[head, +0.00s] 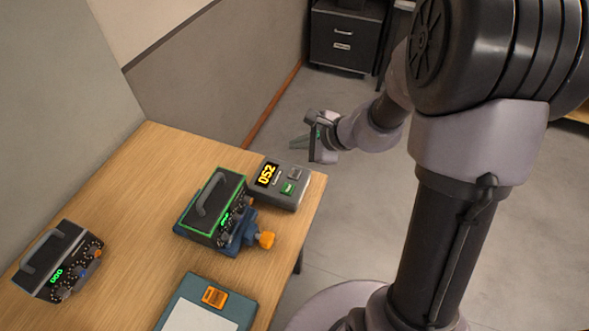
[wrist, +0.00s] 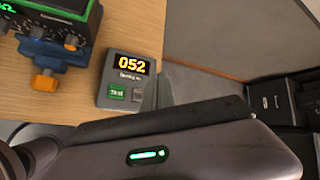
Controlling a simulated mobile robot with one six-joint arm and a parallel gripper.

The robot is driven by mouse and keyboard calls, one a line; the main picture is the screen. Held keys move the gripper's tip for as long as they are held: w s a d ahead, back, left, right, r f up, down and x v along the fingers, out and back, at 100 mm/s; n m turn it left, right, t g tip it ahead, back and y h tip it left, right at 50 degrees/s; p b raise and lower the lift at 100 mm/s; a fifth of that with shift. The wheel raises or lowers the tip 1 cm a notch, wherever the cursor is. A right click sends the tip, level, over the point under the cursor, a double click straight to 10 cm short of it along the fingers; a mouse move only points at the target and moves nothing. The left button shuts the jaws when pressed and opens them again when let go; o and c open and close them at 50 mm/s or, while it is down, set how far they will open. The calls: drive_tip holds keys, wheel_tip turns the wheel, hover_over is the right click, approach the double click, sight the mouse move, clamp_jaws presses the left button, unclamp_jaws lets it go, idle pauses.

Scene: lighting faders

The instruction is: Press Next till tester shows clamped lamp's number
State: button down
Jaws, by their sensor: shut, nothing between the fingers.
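The tester (head: 271,195) is a grey box near the table's right edge, with a yellow display reading 052. It also shows in the wrist view (wrist: 103,88), with a green button (wrist: 117,93) marked TEST and a grey button (wrist: 138,96) beside it. The clamped lamp unit (head: 205,215) has a green-edged top and handle and sits in a blue clamp (head: 240,238) with an orange knob. Its green digits are partly cut off in the wrist view (wrist: 65,12) and too small in the head view. My gripper (head: 299,143) is shut and empty, beyond the tester and apart from it.
A second dark unit (head: 58,262) with green digits stands at the table's left. A blue-grey clipboard (head: 180,313) with an orange clip lies at the front. A dark drawer cabinet (head: 345,40) stands on the floor behind. Wood table (head: 150,185) is bare between the units.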

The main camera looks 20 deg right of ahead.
sight(297, 175)
drive_tip(key=shift+f, duration=0.1)
wheel_tip(297, 175, down, 8)
drive_tip(key=b, duration=0.7)
drive_tip(key=shift+f, duration=0.1)
drive_tip(key=shift+f+b, duration=0.2)
drive_tip(key=shift+b, duration=0.15)
drive_tip(key=shift+f, duration=0.1)
idle(1.2)
drive_tip(key=shift+f+b, duration=0.3)
drive_tip(key=shift+b, duration=0.35)
drive_tip(key=shift+f+b, duration=0.35)
drive_tip(key=shift+b, duration=0.05)
drive_tip(key=shift+r, duration=0.1)
idle(0.5)
drive_tip(key=shift+r+p, duration=0.5)
drive_tip(key=shift+r, duration=0.15)
drive_tip(key=shift+r, duration=0.1)
